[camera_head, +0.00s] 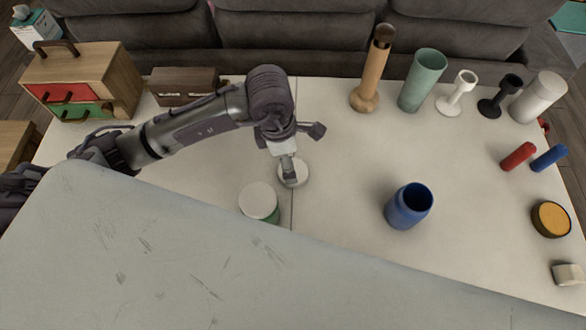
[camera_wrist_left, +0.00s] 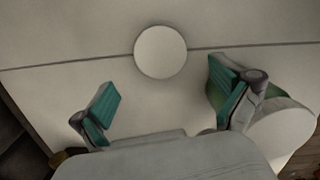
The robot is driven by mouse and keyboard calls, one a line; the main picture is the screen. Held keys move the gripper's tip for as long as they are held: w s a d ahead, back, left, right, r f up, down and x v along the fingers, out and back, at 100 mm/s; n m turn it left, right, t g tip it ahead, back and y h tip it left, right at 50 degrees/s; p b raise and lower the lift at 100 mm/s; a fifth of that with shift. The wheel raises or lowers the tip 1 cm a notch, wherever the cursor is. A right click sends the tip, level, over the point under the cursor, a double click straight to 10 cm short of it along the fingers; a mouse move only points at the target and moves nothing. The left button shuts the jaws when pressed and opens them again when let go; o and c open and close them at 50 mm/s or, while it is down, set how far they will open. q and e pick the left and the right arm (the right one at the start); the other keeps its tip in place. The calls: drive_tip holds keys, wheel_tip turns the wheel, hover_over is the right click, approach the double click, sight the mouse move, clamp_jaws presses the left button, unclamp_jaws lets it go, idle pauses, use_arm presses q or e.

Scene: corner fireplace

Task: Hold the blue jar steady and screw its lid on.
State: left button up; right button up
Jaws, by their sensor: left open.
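The blue jar (camera_head: 409,206) stands upright and open, without a lid, on the white table right of centre in the head view. A flat round white disc (camera_head: 293,172), which looks like a lid, lies on the table left of the jar. It also shows in the left wrist view (camera_wrist_left: 160,52). My left gripper (camera_head: 297,150) is above the disc, open and empty. In the left wrist view its green-padded fingers (camera_wrist_left: 165,95) are spread apart, with the disc beyond them. My right gripper is not in view.
A white-topped green jar (camera_head: 259,202) stands close to the disc and beside one finger in the wrist view. A wooden drawer box (camera_head: 130,75), a tan vase (camera_head: 372,75) and a green cup (camera_head: 422,80) stand at the back. The table between disc and blue jar is clear.

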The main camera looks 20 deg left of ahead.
sight(300, 167)
use_arm(q)
drive_tip(key=shift+f, duration=0.1)
drive_tip(key=shift+w+d+f+p, duration=0.1)
drive_tip(key=shift+d+f+p, duration=0.05)
drive_tip(key=shift+f, duration=0.7)
drive_tip(key=shift+w+d+f+p, duration=0.1)
drive_tip(key=shift+d+f+p, duration=0.1)
drive_tip(key=shift+f, duration=0.65)
drive_tip(key=shift+d+f+p, duration=0.1)
drive_tip(key=shift+d+f, duration=0.05)
drive_tip(key=shift+f, duration=0.7)
drive_tip(key=c, duration=0.7)
